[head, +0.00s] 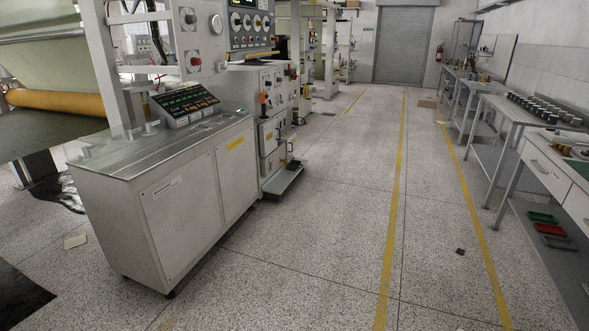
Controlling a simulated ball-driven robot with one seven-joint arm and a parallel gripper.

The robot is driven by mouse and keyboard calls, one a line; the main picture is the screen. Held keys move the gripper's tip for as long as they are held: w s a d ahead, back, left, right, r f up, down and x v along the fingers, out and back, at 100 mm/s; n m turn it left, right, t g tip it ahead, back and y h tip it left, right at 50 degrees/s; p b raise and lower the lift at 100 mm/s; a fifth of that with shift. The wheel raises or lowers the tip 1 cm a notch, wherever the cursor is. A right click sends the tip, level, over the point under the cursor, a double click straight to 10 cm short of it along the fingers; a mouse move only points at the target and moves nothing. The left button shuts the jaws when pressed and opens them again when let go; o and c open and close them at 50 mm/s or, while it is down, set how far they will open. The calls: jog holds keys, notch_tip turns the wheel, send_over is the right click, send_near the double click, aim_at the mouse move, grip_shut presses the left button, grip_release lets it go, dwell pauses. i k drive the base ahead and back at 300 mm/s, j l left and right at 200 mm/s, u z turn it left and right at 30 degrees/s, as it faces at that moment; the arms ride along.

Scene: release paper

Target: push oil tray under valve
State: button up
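A low grey tray-like piece (284,184) sits on the floor against the foot of the machine cabinet, left of the middle. It may be the oil tray, but I cannot tell for sure. A small dark fitting with a reddish part (294,164) shows just above it and may be the valve; it is too small to tell. An orange handle-like part (263,98) is higher on the same machine. My gripper is not in view.
A metal-topped console cabinet (165,190) stands at the left front. Workbenches (520,115) line the right wall, with green (541,217) and red (551,230) trays on a lower shelf. The speckled aisle floor (330,220) between is mostly clear, apart from a small dark piece (460,252).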

aim_at(293, 164)
jog(key=z, duration=0.3)
jog(key=i, duration=4.55)
jog(key=i+l, duration=0.15)
jog(key=i, duration=6.4)
jog(key=i+u, duration=0.1)
jog(key=u, duration=0.3)
jog(key=i+u, duration=0.1)
jog(key=u, duration=0.3)
jog(key=i+l+u, duration=0.1)
jog(key=u, duration=0.35)
jog(key=l+u, duration=0.1)
jog(key=u, duration=0.3)
jog(key=i, duration=0.05)
